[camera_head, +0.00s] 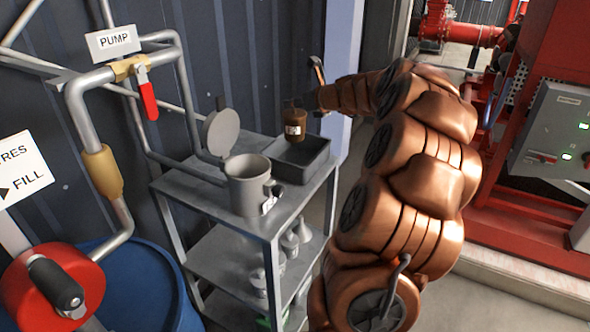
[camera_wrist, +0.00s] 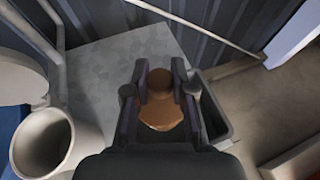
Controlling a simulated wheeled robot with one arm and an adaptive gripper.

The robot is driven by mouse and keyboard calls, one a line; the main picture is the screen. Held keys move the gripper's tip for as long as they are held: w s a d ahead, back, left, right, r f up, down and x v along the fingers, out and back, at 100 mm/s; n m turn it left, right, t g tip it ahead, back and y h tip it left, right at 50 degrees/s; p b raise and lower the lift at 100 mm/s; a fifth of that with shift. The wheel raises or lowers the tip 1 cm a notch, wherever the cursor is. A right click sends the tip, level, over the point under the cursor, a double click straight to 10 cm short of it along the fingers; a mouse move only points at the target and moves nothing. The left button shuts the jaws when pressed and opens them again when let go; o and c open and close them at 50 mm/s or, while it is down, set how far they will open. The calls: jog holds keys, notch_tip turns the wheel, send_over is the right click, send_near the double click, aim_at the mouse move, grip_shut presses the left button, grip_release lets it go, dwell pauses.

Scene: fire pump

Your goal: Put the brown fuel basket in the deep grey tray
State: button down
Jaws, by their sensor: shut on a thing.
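The brown fuel basket (camera_head: 295,122) hangs upright from my gripper (camera_head: 298,102), over the deep grey tray (camera_head: 318,160). In the head view its lower end overlaps the tray's far wall; whether it touches the tray I cannot tell. In the wrist view the basket (camera_wrist: 160,112) shows between the two fingers of my gripper (camera_wrist: 160,88), which is shut on it. The tray (camera_wrist: 218,118) shows to the right of the fingers there, partly hidden by my gripper.
A grey canister (camera_head: 248,190) with its round lid (camera_head: 221,131) raised stands left of the tray on the metal shelf cart (camera_head: 205,185). It also shows in the wrist view (camera_wrist: 42,140). A dark corrugated wall (camera_head: 240,60) stands behind. A blue drum (camera_head: 140,285) is at lower left.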

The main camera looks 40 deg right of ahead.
aim_at(293, 135)
jog(key=shift+w+a+f+n+y+b, duration=0.1)
jog(key=shift+a+f+n+y+b, duration=0.25)
jog(key=shift+b, duration=0.4)
jog(key=shift+f+b, duration=0.45)
jog(key=shift+f, duration=4.25)
jog(key=shift+f, duration=0.1)
jog(key=c, duration=1)
grip_release()
jog(key=shift+r, duration=0.2)
jog(key=v, duration=1.1)
jog(key=shift+s+d+r, duration=0.1)
jog(key=shift+s, duration=0.3)
